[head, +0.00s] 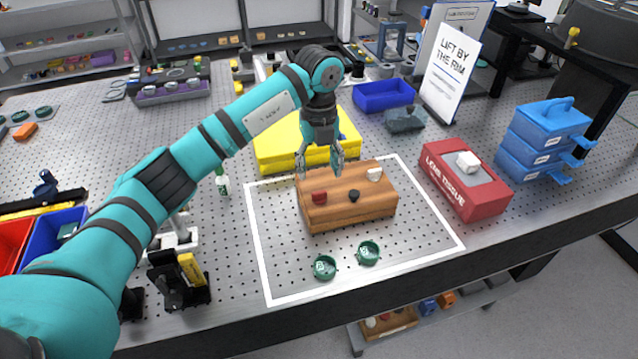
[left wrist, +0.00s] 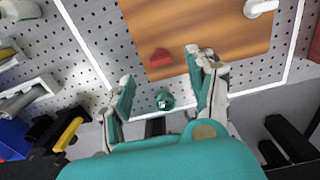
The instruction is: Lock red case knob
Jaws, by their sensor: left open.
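The wooden case (head: 345,215) lies inside a white outlined area on the perforated table. The red knob (head: 319,197) is on its left part, a black knob (head: 354,196) near the middle and a white knob (head: 374,174) toward the back right. My left gripper (head: 319,165) is open and empty above the case's back left part. In the left wrist view the red knob (left wrist: 160,57) appears beyond the open fingers (left wrist: 163,78), apart from them. The black knob is hidden there. My right gripper is not in view.
Two green round pieces (head: 325,267) (head: 368,252) lie in front of the case. A red lens tissue box (head: 457,190) stands to its right, with blue stacked drawers (head: 540,140) beyond. A yellow case (head: 280,150) is behind. A small bottle (head: 222,182) stands at left.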

